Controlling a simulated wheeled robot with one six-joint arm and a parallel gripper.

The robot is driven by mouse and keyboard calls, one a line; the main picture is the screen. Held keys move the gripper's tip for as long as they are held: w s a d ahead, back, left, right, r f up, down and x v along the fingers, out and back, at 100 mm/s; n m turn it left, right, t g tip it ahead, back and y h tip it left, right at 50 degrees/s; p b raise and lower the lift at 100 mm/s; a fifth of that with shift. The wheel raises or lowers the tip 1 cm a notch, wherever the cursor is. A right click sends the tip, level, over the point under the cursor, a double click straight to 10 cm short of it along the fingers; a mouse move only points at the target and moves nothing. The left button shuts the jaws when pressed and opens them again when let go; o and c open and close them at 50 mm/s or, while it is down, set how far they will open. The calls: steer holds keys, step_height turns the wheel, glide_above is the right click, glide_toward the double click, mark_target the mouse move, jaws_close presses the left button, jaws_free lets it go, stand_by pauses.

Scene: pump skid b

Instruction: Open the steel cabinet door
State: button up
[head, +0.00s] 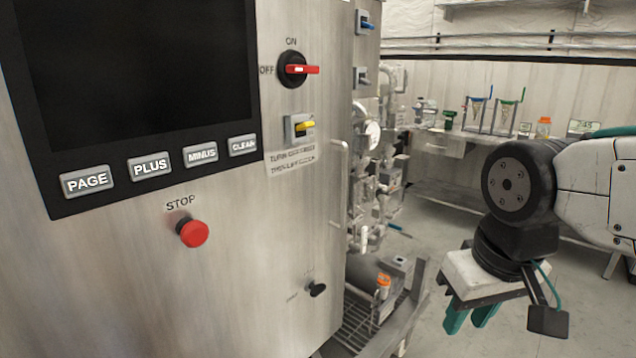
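The steel cabinet (250,235) fills the left half of the head view, with its brushed metal front close to me. A vertical bar handle (339,182) stands near the front's right edge. A small black knob or latch (317,290) sits low on the front, with tiny unreadable marks beside it. No open gap shows along the front. My gripper (470,322) hangs at the lower right, clear of the cabinet and well to the right of the handle. Its two teal fingers point down, slightly apart, with nothing seen between them.
The front carries a dark screen (140,65), a red STOP button (192,232), a red rotary switch (297,69) and a yellow switch (300,127). Pipes and valves (370,170) and a metal grate frame (385,325) lie right of the cabinet. A bench (450,138) stands behind.

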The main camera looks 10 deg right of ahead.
steer(key=w+a+t, duration=0.2)
steer(key=w+t, duration=0.4)
steer(key=w, duration=1.5)
steer(key=t+y, duration=0.1)
steer(key=t, duration=0.9)
glide_toward(345, 181)
steer(key=w, duration=0.3)
steer(key=shift+n, duration=0.3)
steer(key=w, duration=0.7)
steer(key=shift+w+a+r, duration=0.1)
steer(key=shift+w+a, duration=0.1)
steer(key=shift+w, duration=0.15)
jaws_close()
